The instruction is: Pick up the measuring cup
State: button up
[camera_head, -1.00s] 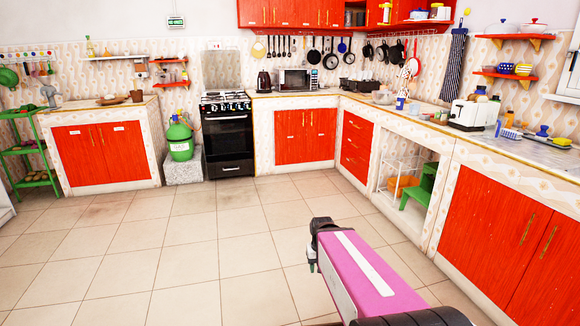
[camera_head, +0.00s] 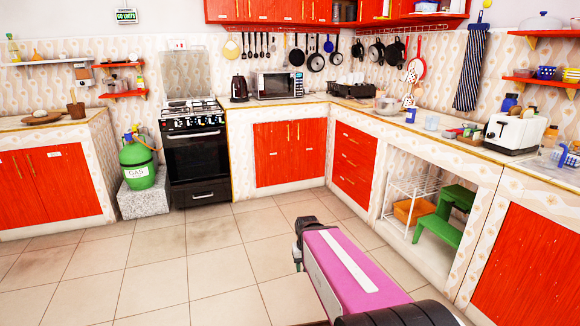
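I cannot single out the measuring cup with certainty. A small pale, see-through cup (camera_head: 431,123) stands on the right counter, and it may be the one. It is beside a blue and white mug (camera_head: 411,115). My gripper (camera_head: 298,258) is at the dark end of my pink arm, low in the middle of the view. It is over the floor, well short of the counters. Its fingers are too small and too hidden to tell whether they are open.
The tiled floor (camera_head: 230,265) ahead is clear. The right counter holds a bowl (camera_head: 386,105) and a white toaster (camera_head: 514,132). Under it are a green step stool (camera_head: 440,228) and a wire rack (camera_head: 408,190). A stove (camera_head: 196,160) and a green gas bottle (camera_head: 137,163) stand at the back left.

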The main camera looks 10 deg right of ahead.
aim_at(433, 122)
jog(key=i+z, duration=0.4)
jog(key=i+j+z, duration=0.2)
jog(key=z, duration=0.2)
jog(key=i+j+z, duration=0.25)
jog(key=z, duration=0.15)
jog(key=i+j+z, duration=0.25)
jog(key=j+z, duration=0.2)
jog(key=l, duration=0.1)
